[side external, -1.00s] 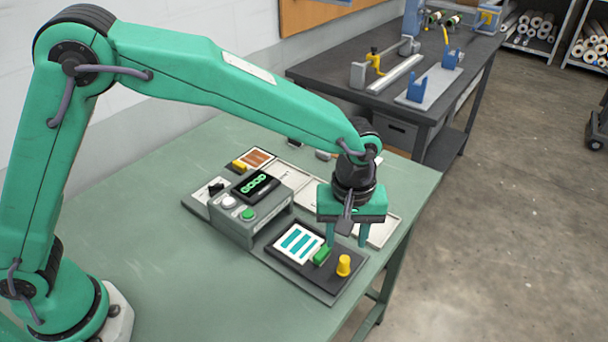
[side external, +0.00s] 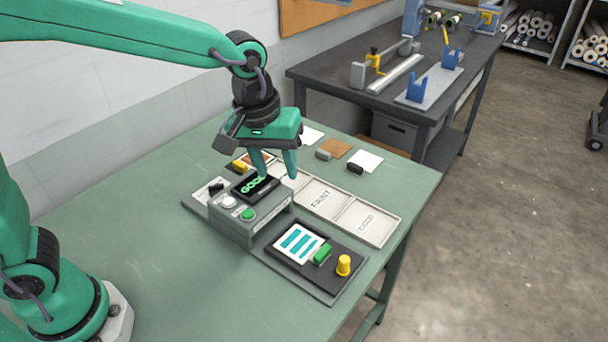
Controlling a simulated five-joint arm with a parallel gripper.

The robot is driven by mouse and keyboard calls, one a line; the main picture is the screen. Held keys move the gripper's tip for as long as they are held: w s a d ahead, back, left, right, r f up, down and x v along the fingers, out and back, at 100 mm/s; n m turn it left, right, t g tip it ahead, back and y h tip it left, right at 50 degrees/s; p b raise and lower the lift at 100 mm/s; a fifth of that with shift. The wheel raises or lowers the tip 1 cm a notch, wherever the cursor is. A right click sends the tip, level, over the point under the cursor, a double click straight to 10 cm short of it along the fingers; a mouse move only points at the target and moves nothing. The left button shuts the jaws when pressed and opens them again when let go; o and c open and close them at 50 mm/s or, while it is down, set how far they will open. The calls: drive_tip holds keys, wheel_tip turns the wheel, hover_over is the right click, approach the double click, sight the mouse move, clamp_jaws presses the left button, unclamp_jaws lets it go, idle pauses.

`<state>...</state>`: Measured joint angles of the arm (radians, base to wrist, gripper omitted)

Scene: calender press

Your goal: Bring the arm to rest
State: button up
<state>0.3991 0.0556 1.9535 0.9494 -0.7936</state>
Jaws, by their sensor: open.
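My green arm reaches in from the left over the green table (side external: 130,245). My gripper (side external: 274,172) points down with its two fingers apart and nothing between them. In the picture it hangs in front of the grey control box (side external: 255,225), near the box's dark display, which is partly hidden. I cannot tell the exact height of the fingers above it. The box has a white knob (side external: 228,202) and a green button (side external: 248,215).
A dark plate (side external: 320,282) holds a white card with teal bars (side external: 299,243), a green block (side external: 322,253) and a yellow knob (side external: 343,265). A pale tray (side external: 345,200) with compartments lies behind. Small cards and blocks lie further back. The table's left front is clear.

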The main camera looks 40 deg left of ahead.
drive_tip(key=s+a+r+m+t, duration=0.2)
drive_tip(key=s+a, duration=0.5)
drive_tip(key=a, duration=0.1)
drive_tip(key=s+a+r+m+t, duration=0.1)
drive_tip(key=s+a+m, duration=0.1)
drive_tip(key=s+a, duration=0.5)
drive_tip(key=shift+s+a+r+m+t+y, duration=0.3)
drive_tip(key=shift+s+a+r+t+y, duration=0.05)
drive_tip(key=shift+s+t+y, duration=0.1)
